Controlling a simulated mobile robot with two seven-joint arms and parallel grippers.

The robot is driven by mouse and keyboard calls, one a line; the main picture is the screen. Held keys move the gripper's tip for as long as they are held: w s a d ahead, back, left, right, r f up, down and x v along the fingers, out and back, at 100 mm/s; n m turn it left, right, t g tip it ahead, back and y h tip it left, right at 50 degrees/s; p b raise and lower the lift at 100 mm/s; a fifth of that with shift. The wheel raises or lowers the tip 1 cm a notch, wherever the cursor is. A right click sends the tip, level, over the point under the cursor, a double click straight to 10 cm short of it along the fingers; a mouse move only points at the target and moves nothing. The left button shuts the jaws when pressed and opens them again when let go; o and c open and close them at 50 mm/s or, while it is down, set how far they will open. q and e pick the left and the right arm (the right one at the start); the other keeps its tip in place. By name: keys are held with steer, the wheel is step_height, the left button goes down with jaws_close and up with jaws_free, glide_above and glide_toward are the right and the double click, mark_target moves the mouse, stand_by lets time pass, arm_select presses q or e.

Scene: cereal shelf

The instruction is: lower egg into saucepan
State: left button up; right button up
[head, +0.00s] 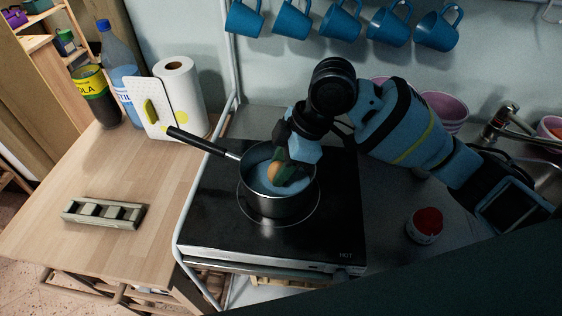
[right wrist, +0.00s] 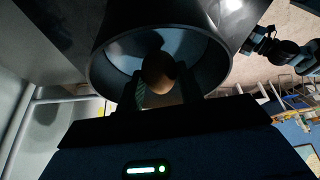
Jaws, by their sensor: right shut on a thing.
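A dark saucepan (head: 265,205) with a long black handle stands on the black stove top. Bluish liquid (head: 256,176) shows inside it. My right gripper (head: 284,176) reaches down into the pan opening and is shut on a brown egg (head: 274,172). The egg is inside the rim; I cannot tell whether it touches the liquid. In the right wrist view the egg (right wrist: 158,73) sits between the two fingers, with the saucepan (right wrist: 222,72) around it.
An egg carton (head: 104,213) lies on the wooden table at left. Bottles (head: 120,68), a paper roll (head: 181,88) and a white board (head: 146,108) stand behind. A red-topped jar (head: 426,226) stands right of the stove (head: 335,225). Blue mugs (head: 293,20) hang above.

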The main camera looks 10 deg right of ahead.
arm_select(q)
steer(key=shift+s+f, duration=0.35)
arm_select(e)
steer(key=shift+f, duration=1.35)
stand_by(0.4)
steer(key=o, duration=1.1)
steer(key=shift+c, duration=0.2)
steer(key=shift+d+r, duration=0.1)
steer(key=shift+r, duration=0.15)
arm_select(q)
steer(key=shift+w+d+r, duration=0.25)
steer(key=shift+w+r, duration=0.2)
steer(key=shift+r, duration=0.1)
arm_select(e)
steer(key=v, duration=0.7)
steer(key=shift+r, duration=0.15)
